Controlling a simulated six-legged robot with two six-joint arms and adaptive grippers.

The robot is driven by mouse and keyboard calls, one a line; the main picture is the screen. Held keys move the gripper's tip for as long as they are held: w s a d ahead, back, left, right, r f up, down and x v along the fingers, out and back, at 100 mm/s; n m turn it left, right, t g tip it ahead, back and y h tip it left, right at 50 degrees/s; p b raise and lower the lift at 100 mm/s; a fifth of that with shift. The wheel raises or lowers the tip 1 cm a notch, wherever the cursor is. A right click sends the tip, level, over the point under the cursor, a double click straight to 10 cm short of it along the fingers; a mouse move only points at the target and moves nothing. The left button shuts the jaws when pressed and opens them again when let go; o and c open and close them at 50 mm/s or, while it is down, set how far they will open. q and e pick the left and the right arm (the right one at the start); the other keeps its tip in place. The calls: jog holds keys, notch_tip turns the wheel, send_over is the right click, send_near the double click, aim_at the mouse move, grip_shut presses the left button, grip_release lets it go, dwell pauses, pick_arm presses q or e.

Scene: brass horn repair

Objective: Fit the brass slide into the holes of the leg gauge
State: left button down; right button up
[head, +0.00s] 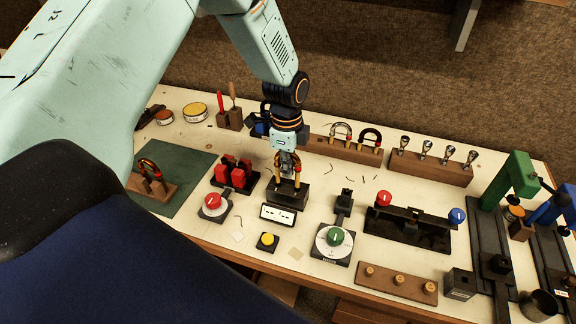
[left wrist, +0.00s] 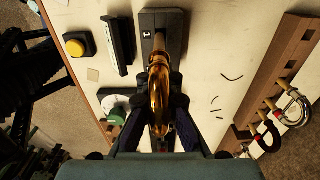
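My left gripper (head: 287,160) points down over the leg gauge (head: 290,196), a small dark block near the table's middle. It is shut on the brass slide (left wrist: 158,92), a shiny gold U-shaped tube between the dark fingers in the left wrist view. The slide's lower part (head: 297,177) reaches down to the top of the gauge in the head view. The gauge also shows behind the slide in the wrist view (left wrist: 147,28). The fingers and slide hide the holes, so I cannot tell how deep the legs sit. My right gripper is not in view.
A display (head: 278,215) stands in front of the gauge. A red-knobbed dial (head: 213,203) and red blocks (head: 233,173) are left, a green-knobbed dial (head: 335,239) right. Behind is a wooden rack (head: 345,150) with U-shaped slides. A yellow button (head: 267,241) is in front.

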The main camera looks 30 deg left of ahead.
aim_at(288, 187)
pick_arm(q)
jog(key=shift+w, duration=0.1)
jog(key=shift+f, duration=0.2)
jog(key=shift+f+b, duration=0.4)
jog(key=shift+f+b, duration=1.15)
jog(key=shift+f, duration=0.6)
jog(key=c, duration=1.4)
grip_release()
jog(key=shift+c, duration=0.2)
notch_tip(288, 187, up, 11)
jog(key=shift+f, duration=0.1)
jog(key=shift+a+r, duration=0.1)
jog(key=shift+r, duration=0.55)
